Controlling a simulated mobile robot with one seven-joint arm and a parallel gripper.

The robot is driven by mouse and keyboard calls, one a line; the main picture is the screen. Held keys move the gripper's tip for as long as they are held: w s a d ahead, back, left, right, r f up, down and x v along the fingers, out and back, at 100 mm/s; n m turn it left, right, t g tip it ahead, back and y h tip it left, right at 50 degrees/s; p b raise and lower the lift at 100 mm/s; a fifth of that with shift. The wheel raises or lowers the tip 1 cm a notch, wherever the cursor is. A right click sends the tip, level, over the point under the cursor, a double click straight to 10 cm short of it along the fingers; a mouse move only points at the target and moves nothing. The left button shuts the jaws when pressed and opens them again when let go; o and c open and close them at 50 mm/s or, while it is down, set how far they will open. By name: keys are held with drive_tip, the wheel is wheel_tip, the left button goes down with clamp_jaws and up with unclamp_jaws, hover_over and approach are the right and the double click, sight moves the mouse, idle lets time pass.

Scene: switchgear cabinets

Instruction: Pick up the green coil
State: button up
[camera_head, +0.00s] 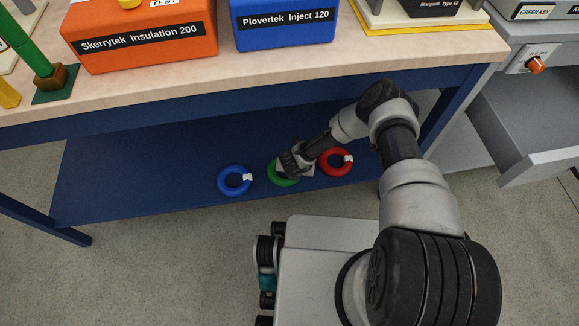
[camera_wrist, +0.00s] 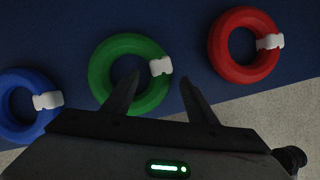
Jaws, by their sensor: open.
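The green coil (camera_wrist: 100,72) is a ring with a white tag on its right side, lying on the blue lower shelf. In the head view the green coil (camera_head: 284,182) is partly hidden by my gripper (camera_head: 290,166), which is over it. In the wrist view my gripper (camera_wrist: 158,88) is open and empty. Its left finger overlaps the ring's lower part and its right finger shows to the right of the ring, with the white tag between and beyond the tips. I cannot tell how high the fingertips are above the coil.
A blue coil (camera_head: 232,181) lies left of the green one and a red coil (camera_head: 337,162) lies right, both on the blue shelf (camera_head: 130,180). The workbench top (camera_head: 270,66), with an orange box (camera_head: 140,38) and a blue box (camera_head: 284,22), overhangs the shelf. An open grey drawer (camera_head: 535,150) is at right.

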drive_tip(key=shift+w+f, duration=0.2)
drive_tip(key=shift+f, duration=0.3)
clamp_jaws()
drive_tip(key=shift+r, duration=0.1)
drive_tip(key=shift+w+r, duration=0.1)
